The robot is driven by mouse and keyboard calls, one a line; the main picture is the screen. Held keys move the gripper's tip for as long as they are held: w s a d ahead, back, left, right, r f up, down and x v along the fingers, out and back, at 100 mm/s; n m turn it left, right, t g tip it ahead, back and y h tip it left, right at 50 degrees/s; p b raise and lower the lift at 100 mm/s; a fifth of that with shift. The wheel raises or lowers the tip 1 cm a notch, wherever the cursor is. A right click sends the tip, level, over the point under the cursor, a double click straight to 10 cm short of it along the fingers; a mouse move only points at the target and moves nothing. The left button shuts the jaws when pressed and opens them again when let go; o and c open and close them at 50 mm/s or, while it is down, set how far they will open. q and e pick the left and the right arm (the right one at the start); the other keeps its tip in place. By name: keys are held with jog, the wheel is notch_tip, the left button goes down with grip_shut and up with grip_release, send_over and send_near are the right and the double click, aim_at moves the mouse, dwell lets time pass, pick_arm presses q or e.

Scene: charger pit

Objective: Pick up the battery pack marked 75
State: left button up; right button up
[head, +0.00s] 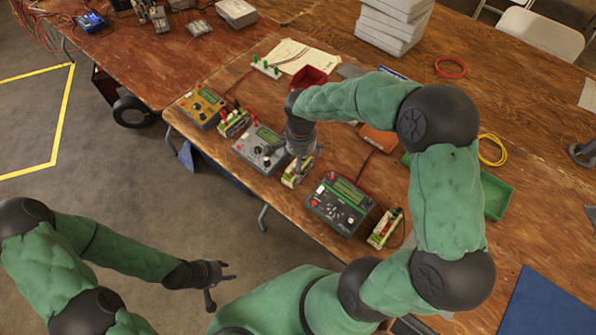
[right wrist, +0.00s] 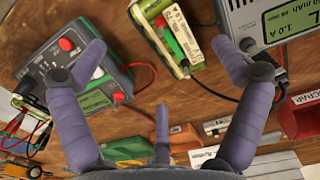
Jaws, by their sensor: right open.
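Three battery packs with green and pale labels stand beside chargers on the wooden table: one by the yellow charger (head: 233,122), one between the grey and dark chargers (head: 295,174), one beyond the dark charger (head: 385,228). I cannot read a 75 for certain on any. My right gripper (head: 303,158) is above the middle pack, partly hiding it. In the right wrist view this pack (right wrist: 172,38) lies ahead between the spread, empty fingers, apart from them. My left gripper (head: 222,284) is open and empty over the floor, left of the table.
The grey charger (head: 260,148) and dark charger (head: 340,203) flank the middle pack closely, with leads around. The yellow charger (head: 202,105) is farther left. A red scrap box (head: 308,76) and green tray (head: 497,199) stand behind. A blue mat (head: 545,305) lies at right.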

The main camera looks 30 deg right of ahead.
jog(key=f+b, duration=0.1)
jog(key=f, duration=0.1)
jog(key=f+b, duration=0.1)
jog(key=f, duration=0.3)
jog(key=shift+w+d+f+b, duration=0.25)
jog(key=shift+w+b, duration=0.15)
jog(key=shift+r, duration=0.1)
jog(key=c, duration=1.8)
jog(key=shift+r, duration=0.1)
